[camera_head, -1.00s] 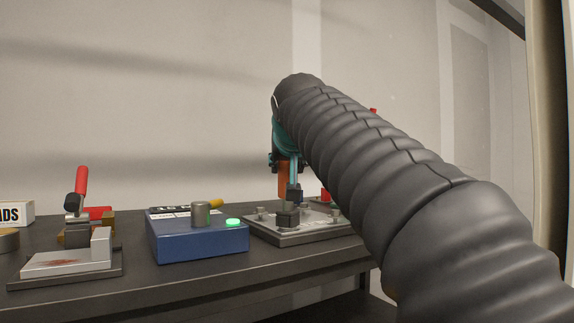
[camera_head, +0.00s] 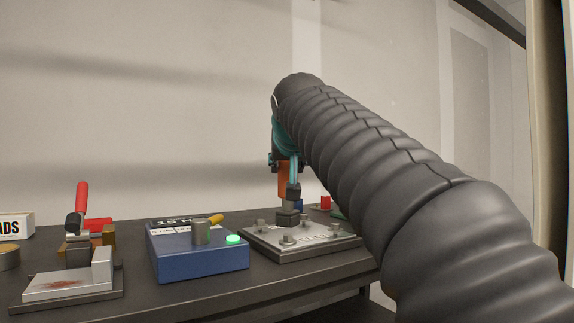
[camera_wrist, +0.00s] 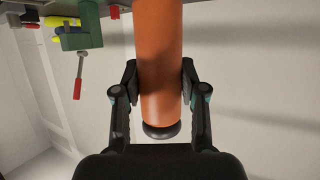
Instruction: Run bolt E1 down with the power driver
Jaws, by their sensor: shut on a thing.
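In the head view my gripper (camera_head: 284,160), partly hidden by my arm, is shut on an orange power driver (camera_head: 284,181). The driver hangs nose down over a grey plate (camera_head: 268,249) with several bolts. A dark grey block-like piece (camera_head: 288,215) shows below the driver, in line with it; whether it touches the plate or a bolt I cannot tell. A front bolt (camera_head: 287,240) stands clear on the plate. I cannot read which bolt is E1. In the wrist view my gripper (camera_wrist: 160,96) has its fingers on both sides of the orange driver body (camera_wrist: 160,60).
A blue box (camera_head: 200,260) with a green light (camera_head: 233,239) stands left of the plate. A red-handled clamp (camera_head: 82,200) and a pale metal block (camera_head: 70,283) are further left. A red item (camera_head: 326,202) stands behind the plate. The bench front edge is close.

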